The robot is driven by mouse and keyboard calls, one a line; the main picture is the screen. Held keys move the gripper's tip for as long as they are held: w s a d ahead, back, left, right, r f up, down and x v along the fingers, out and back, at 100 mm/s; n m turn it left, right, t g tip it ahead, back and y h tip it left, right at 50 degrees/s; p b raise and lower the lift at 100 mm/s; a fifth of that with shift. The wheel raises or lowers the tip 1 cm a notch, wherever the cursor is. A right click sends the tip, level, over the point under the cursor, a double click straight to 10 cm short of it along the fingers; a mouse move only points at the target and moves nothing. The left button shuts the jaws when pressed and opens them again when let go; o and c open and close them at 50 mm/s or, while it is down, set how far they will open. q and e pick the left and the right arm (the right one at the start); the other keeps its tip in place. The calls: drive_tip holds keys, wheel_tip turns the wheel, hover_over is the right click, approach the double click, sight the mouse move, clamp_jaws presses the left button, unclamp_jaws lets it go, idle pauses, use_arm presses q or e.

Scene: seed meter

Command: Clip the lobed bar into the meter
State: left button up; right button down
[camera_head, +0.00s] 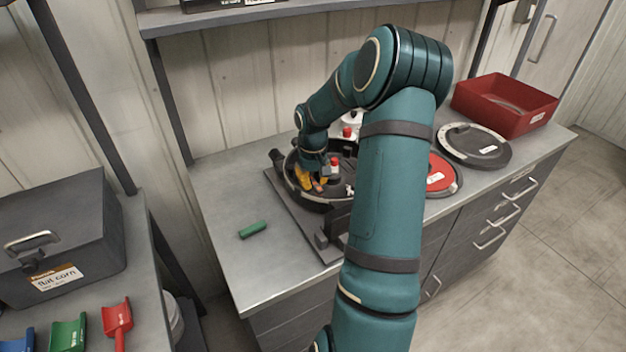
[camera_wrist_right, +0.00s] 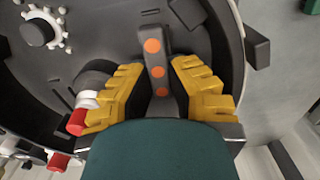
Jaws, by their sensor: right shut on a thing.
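The meter (camera_head: 327,203) is a round black housing on a dark base on the bench, partly hidden by my right arm. My right gripper (camera_head: 312,182), with yellow fingers, points down inside the housing. In the right wrist view this gripper (camera_wrist_right: 157,76) is shut on a dark grey bar with orange dots (camera_wrist_right: 154,47), which I take to be the lobed bar. The bar lies over the housing floor (camera_wrist_right: 95,25), near the wall. I cannot tell whether it touches its seat. My left gripper is not in view.
A red-capped part (camera_wrist_right: 86,103) sits close beside the left finger. A green bar (camera_head: 252,229) lies left of the meter. A red disc (camera_head: 441,175), a dark round lid (camera_head: 474,146) and a red tray (camera_head: 505,105) stand to the right.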

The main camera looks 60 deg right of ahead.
sight(313, 181)
drive_tip(key=shift+f, duration=0.65)
idle(1.6)
drive_tip(key=c, duration=1)
unclamp_jaws()
drive_tip(key=shift+c, duration=0.4)
drive_tip(key=shift+r, duration=0.25)
drive_tip(key=shift+r+p, duration=2.65)
drive_tip(key=shift+r, duration=0.8)
drive_tip(key=shift+r+p, duration=0.8)
drive_tip(key=shift+r, duration=0.3)
